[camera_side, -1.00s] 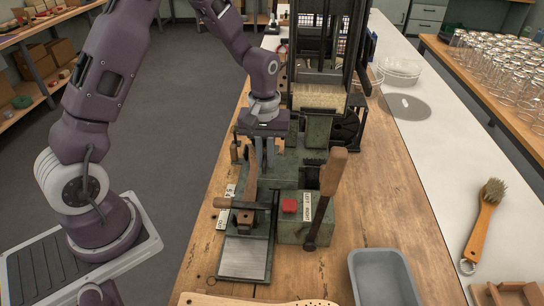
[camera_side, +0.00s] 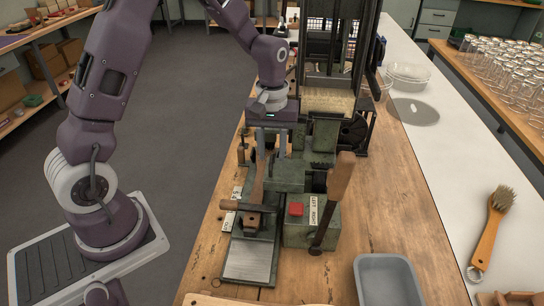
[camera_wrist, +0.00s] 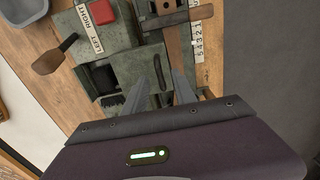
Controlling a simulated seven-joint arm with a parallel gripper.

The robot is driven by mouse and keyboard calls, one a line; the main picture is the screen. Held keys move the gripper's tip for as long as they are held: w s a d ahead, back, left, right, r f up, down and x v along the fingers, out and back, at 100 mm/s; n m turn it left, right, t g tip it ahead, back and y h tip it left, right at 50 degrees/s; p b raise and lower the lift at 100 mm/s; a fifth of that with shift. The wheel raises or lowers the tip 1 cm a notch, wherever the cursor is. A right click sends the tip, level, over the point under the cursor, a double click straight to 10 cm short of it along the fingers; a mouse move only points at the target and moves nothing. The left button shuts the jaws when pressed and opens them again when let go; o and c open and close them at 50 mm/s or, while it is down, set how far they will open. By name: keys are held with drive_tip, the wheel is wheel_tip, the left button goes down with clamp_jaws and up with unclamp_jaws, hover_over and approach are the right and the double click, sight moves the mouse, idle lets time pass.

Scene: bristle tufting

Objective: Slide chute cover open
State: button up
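The green tufting machine (camera_side: 290,178) stands on the wooden bench, with a dark upright chute frame (camera_side: 318,45) behind it. Tan bristle stock (camera_side: 327,101) shows at the frame's foot. I cannot clearly tell which part is the chute cover. My gripper (camera_side: 270,150) points down over the machine's left rear part, below and left of the bristle stock. Its fingers are apart in both views. In the wrist view my gripper (camera_wrist: 160,72) has a thin dark bar (camera_wrist: 159,82) showing between its fingers; contact cannot be told. The dark opening (camera_wrist: 103,78) lies left of them.
A wooden-handled lever (camera_side: 338,185) stands at the machine's right front, beside a red button (camera_side: 295,209). A grey tray (camera_side: 388,283) sits front right. Bare bench lies right of the machine.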

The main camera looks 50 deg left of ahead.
wheel_tip(320, 180, up, 6)
drive_tip(key=shift+r, duration=0.5)
drive_tip(key=s+d+r+m+t, duration=0.3)
drive_tip(key=s+d+r+m, duration=0.1)
drive_tip(key=s+r, duration=0.6)
drive_tip(key=s+d+m+t, duration=0.1)
drive_tip(key=s+m, duration=0.1)
drive_tip(key=s, duration=0.4)
drive_tip(key=s+d+r+m+t, duration=0.1)
drive_tip(key=s+m, duration=0.2)
drive_tip(key=s, duration=0.3)
drive_tip(key=shift+s+r+t, duration=0.15)
drive_tip(key=shift+s+t, duration=0.15)
